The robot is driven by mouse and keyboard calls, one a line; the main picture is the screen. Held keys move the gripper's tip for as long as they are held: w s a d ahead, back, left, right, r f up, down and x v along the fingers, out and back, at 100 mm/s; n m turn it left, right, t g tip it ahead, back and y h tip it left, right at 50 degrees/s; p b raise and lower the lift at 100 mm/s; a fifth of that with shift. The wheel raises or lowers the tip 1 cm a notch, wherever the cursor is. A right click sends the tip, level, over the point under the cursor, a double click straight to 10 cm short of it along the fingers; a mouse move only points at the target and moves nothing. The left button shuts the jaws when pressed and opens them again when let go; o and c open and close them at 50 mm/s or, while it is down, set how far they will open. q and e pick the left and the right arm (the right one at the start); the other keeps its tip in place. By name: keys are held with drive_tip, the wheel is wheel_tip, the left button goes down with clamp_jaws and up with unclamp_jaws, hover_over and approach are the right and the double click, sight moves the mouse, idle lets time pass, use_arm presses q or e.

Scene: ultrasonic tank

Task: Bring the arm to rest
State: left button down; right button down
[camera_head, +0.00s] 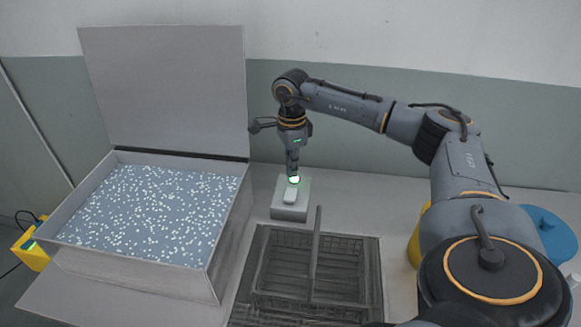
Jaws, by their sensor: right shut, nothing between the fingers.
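My right arm (340,102) reaches in from the right and bends down at the wrist over the table. My right gripper (293,172) is shut and empty and points downward. Its tips are at a glowing green light on the far part of a small grey box (290,212). I cannot tell whether the tips touch it. The box has a white switch-like piece (290,195) on top, in front of the light. My left gripper is not in view.
An open tank (232,232) of speckled blue liquid stands at the left, its lid (165,85) raised. A dark wire basket (280,303) with an upright handle sits on a dark mat (376,262) in front of the box. A blue round object (548,232) is at the far right.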

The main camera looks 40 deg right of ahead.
drive_tip(key=shift+r+p, duration=0.35)
drive_tip(key=shift+r, duration=0.4)
